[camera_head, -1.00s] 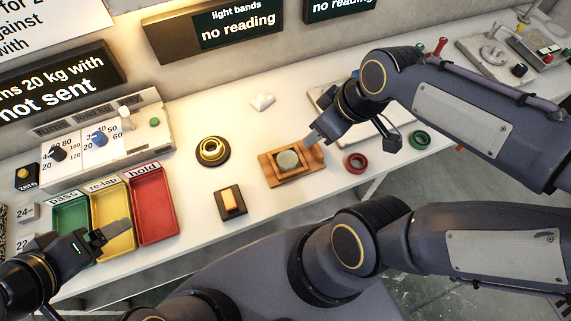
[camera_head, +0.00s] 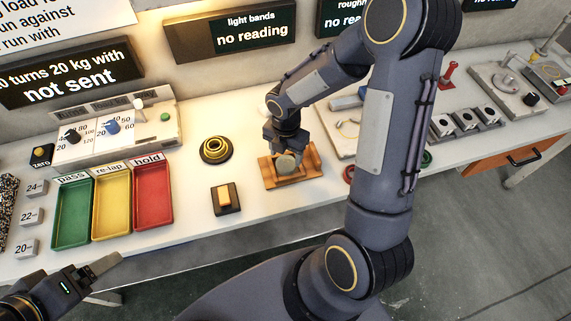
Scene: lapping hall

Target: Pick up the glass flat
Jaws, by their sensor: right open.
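The glass flat, a round pale grey-green disc (camera_head: 287,164), is at a wooden holder (camera_head: 308,164) in the middle of the bench. It looks tilted or raised compared with lying level. My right gripper (camera_head: 284,156) points down over the holder, with its fingers at the disc. It is open, and part of the disc and the fingertips are hard to make out. My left gripper (camera_head: 104,266) is low at the left, over the bench's front edge, away from the disc. Whether its jaws are open is not clear.
Green, yellow and red trays (camera_head: 153,198) stand to the left. A dark block with a yellow top (camera_head: 225,198) and a brass-ringed round piece (camera_head: 215,149) sit left of the holder. A red ring (camera_head: 348,174) is partly behind my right arm. Bare bench lies between.

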